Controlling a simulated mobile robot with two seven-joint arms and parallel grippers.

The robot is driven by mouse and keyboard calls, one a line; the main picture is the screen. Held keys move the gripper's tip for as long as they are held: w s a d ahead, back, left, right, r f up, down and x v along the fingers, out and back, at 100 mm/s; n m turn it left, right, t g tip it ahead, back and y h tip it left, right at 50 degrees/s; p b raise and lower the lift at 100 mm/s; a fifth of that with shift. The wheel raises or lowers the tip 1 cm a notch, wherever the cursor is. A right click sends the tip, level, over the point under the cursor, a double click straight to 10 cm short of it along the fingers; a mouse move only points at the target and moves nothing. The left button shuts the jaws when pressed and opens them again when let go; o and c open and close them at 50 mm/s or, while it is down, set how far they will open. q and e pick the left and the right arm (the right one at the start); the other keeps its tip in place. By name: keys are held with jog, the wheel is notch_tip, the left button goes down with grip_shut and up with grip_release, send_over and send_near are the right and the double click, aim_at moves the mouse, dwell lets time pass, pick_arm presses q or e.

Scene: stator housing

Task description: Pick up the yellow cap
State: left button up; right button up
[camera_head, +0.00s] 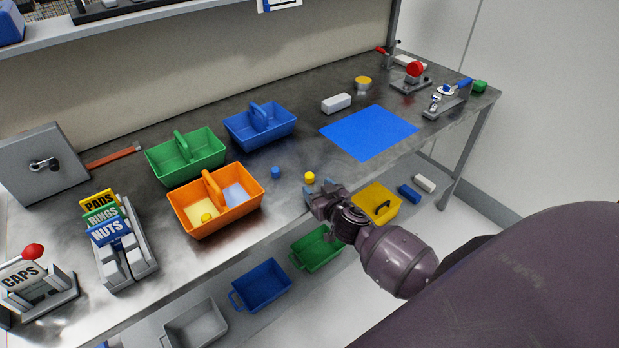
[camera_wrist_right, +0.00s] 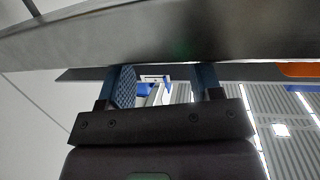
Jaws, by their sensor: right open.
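The yellow cap (camera_head: 309,178) is a small upright cylinder near the front edge of the grey metal table (camera_head: 300,150), right of a small blue cap (camera_head: 276,172). My right gripper (camera_head: 317,188) is at the table's front edge, just in front of the yellow cap and apart from it as far as I can tell. In the right wrist view its two fingers (camera_wrist_right: 165,82) stand apart with nothing held between them. The yellow cap does not show in that view. My left gripper is in neither view.
An orange tote (camera_head: 232,212) holding a small yellow piece (camera_head: 207,218) stands left of the caps. Green (camera_head: 186,160) and blue (camera_head: 262,127) totes stand behind. A blue mat (camera_head: 370,132) lies to the right. In the wrist view, the table edge (camera_wrist_right: 200,45) crosses above the fingers.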

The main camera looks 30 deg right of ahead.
aim_at(311, 176)
jog(key=shift+d+r+x, duration=0.15)
jog(key=shift+r+x, duration=0.05)
jog(key=shift+x, duration=1.1)
jog(key=shift+d+r+x, duration=0.1)
jog(key=shift+r+x, duration=0.05)
jog(key=shift+x, duration=1.2)
jog(key=c, duration=1)
